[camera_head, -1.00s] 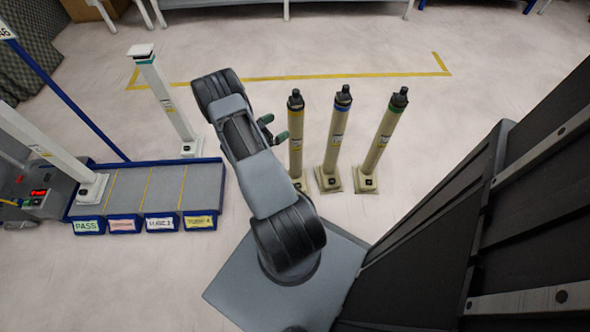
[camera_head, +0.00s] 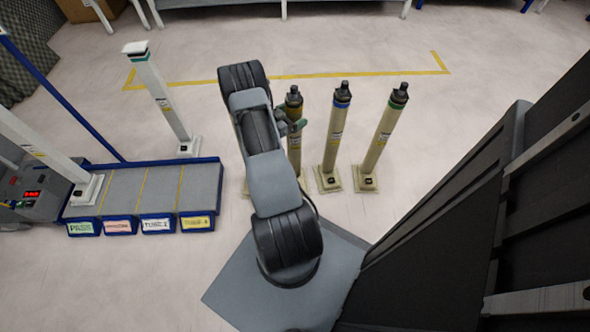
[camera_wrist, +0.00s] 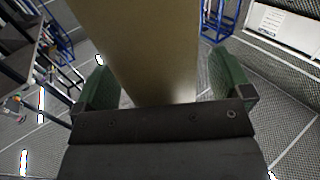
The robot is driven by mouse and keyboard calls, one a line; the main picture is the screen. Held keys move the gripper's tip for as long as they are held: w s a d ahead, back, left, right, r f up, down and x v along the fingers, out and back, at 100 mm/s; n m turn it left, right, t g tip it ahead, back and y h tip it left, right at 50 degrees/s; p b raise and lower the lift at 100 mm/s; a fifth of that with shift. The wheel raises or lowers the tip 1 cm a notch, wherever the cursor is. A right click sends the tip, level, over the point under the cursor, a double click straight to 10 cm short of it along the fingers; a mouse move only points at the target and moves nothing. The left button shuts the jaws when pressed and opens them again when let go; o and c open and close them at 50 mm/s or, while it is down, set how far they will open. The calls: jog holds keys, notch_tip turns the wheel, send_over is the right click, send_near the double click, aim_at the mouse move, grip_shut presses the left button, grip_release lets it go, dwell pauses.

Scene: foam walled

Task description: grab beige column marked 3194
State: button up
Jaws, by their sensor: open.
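Three beige columns with black tops stand on square bases in the head view. The left one (camera_head: 294,143) has a yellow-orange band, the middle one (camera_head: 334,140) a blue band, and the right one (camera_head: 380,140) a green band. Their labels are too small to read, so I cannot tell which is 3194. My gripper (camera_head: 291,127) is at the upper part of the left column. In the wrist view, the green fingers of my gripper (camera_wrist: 160,90) are open on either side of a beige column (camera_wrist: 145,45), with gaps showing. My arm hides part of the left column's base.
A blue-edged tray rack (camera_head: 140,190) with labelled bins stands at the left. White posts (camera_head: 163,100) stand on and beside it. A yellow floor line (camera_head: 330,75) runs behind the columns. Open floor lies right of the columns.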

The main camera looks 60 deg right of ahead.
grip_shut()
jog(key=shift+r, duration=0.1)
dwell(0.9)
